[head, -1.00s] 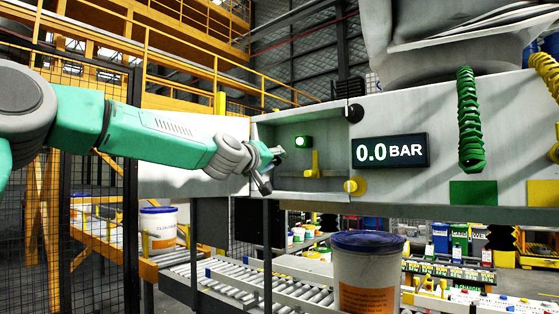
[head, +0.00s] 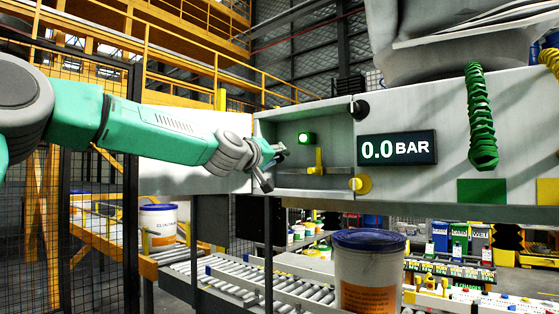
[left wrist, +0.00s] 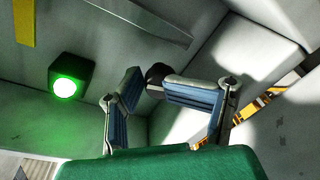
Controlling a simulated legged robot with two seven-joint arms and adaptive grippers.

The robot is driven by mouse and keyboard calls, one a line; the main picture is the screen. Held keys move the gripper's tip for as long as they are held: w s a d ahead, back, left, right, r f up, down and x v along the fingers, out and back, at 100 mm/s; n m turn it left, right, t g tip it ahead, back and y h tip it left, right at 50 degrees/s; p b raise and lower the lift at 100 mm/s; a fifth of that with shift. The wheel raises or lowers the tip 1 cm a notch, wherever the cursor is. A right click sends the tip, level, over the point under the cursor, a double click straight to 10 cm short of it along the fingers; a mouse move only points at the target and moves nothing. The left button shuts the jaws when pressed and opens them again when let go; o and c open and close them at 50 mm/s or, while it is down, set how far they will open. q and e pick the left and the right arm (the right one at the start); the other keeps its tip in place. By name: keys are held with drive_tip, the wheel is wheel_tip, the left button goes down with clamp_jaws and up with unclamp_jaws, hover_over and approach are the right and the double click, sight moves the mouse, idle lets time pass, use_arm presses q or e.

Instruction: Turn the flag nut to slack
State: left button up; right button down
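The flag nut (head: 318,160), as I take it, is a yellow upright tab with a short crosspiece inside the open grey recess. My left gripper (head: 275,167) is at the left side of this recess, apart from the yellow tab. Its two fingers are spread with nothing between them. In the left wrist view the gripper (left wrist: 150,82) shows blue-padded fingers with inward-angled tips and a gap between. A yellow strip at the top left there, possibly the flag nut (left wrist: 25,22), lies well off the fingers. My right gripper is not in view.
A lit green lamp (head: 306,138) sits in the recess, also in the left wrist view (left wrist: 66,88). A display (head: 397,149) reads 0.0 BAR. A yellow round knob (head: 362,183) is at the recess's lower right corner. A blue-lidded pail (head: 368,270) stands below.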

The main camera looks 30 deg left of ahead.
use_arm(q)
drive_tip(key=shift+s+a, duration=0.15)
drive_tip(key=shift+s, duration=0.5)
drive_tip(key=shift+s+a+b, duration=0.15)
drive_tip(key=shift+s+b, duration=0.35)
drive_tip(key=shift+s, duration=0.25)
drive_tip(key=shift+s+a, duration=0.1)
drive_tip(key=shift+s, duration=0.15)
drive_tip(key=shift+s+d+p, duration=0.3)
drive_tip(key=shift+s+p, duration=0.15)
drive_tip(key=shift+s, duration=0.35)
drive_tip(key=shift+s+p, duration=0.25)
drive_tip(key=shift+p, duration=0.35)
drive_tip(key=p, duration=1.4)
approach(275, 158)
drive_tip(key=shift+s, duration=1.1)
drive_tip(key=shift+s+f, duration=0.1)
drive_tip(key=shift+s, duration=1.35)
